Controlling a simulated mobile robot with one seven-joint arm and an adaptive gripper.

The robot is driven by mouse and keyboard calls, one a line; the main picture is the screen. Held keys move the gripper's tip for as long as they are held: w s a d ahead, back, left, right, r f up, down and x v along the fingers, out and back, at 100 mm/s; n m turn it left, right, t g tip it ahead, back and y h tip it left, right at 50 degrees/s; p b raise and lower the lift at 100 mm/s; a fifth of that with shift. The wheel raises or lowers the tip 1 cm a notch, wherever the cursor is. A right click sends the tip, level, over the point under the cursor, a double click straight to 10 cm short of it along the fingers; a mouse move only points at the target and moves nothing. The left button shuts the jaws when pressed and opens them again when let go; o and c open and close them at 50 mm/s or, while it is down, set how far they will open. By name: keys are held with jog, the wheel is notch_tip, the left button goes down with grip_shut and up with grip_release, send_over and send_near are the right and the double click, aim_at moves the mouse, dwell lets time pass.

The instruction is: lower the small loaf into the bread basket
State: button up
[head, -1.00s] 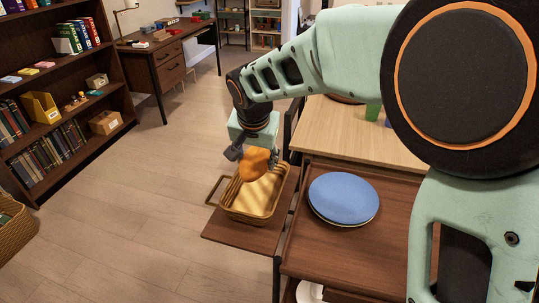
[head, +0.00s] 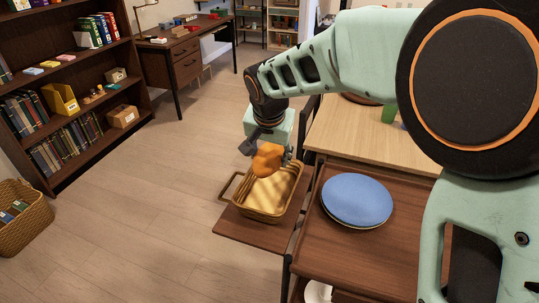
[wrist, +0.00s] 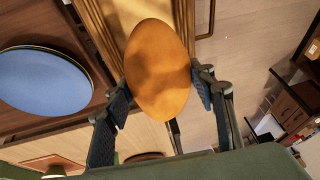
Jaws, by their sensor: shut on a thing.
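The small loaf (head: 267,160) is an orange-brown oval. My gripper (head: 268,150) is shut on it. In the wrist view the loaf (wrist: 158,70) sits between the two dark finger pads of my gripper (wrist: 160,88). The bread basket (head: 264,213) is tan, rectangular and open, with a handle at its left. It stands on a brown wooden shelf. In the head view the loaf appears over the far end of the basket; its exact height above it cannot be told. In the wrist view part of the basket (wrist: 102,28) shows behind the loaf, which hides some of it.
Blue plates (head: 357,199) lie stacked on a brown cart top (head: 335,248) right of the basket. A light wooden table (head: 350,135) stands behind. A bookcase (head: 70,80) is at the left, with a wicker basket (head: 30,228) on the floor. The floor between is clear.

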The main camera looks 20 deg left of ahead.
jog(key=shift+f, duration=0.1)
jog(key=shift+f+b, duration=2.05)
jog(key=shift+f, duration=0.3)
jog(key=shift+f+b, duration=2.35)
jog(key=shift+f, duration=0.4)
dwell(0.7)
jog(key=o, duration=1.3)
